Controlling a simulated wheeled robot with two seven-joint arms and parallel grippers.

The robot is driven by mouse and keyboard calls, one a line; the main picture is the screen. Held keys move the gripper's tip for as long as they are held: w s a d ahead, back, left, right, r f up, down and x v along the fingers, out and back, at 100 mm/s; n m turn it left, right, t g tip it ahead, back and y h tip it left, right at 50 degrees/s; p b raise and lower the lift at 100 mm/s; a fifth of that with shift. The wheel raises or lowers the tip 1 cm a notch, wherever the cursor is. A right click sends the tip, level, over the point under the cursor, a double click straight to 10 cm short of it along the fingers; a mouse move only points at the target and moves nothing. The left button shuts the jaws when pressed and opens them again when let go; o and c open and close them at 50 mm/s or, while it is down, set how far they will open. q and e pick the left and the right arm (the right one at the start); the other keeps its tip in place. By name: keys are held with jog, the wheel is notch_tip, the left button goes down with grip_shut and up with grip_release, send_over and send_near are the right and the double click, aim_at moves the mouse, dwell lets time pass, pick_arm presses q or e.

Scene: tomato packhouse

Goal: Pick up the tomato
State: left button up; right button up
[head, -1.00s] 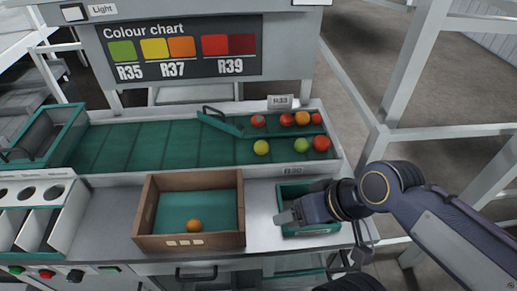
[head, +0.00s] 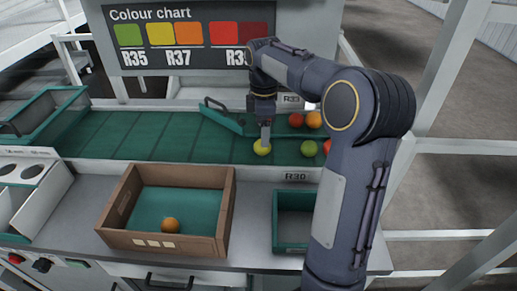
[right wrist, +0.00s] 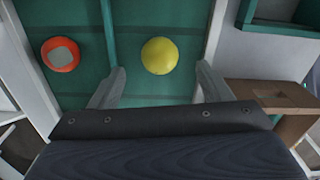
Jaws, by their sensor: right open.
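A yellow tomato (head: 262,148) lies on the green belt. It also shows in the right wrist view (right wrist: 160,56), ahead of and between my fingers, not enclosed by them. My right gripper (head: 265,136) points down over the belt right at this tomato; its open fingers also show in the right wrist view (right wrist: 159,87). A red tomato with a grey patch (right wrist: 60,54) shows left in the wrist view. My left gripper is not in view.
A brown box (head: 165,243) with an orange tomato (head: 170,225) stands on the front ledge. A small green bin (head: 291,248) stands right of it. The belt's left part is clear.

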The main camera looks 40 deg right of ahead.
notch_tip(320, 180, down, 6)
jog(key=shift+w+a+r, duration=0.1)
jog(key=shift+r, duration=0.05)
jog(key=c, duration=0.8)
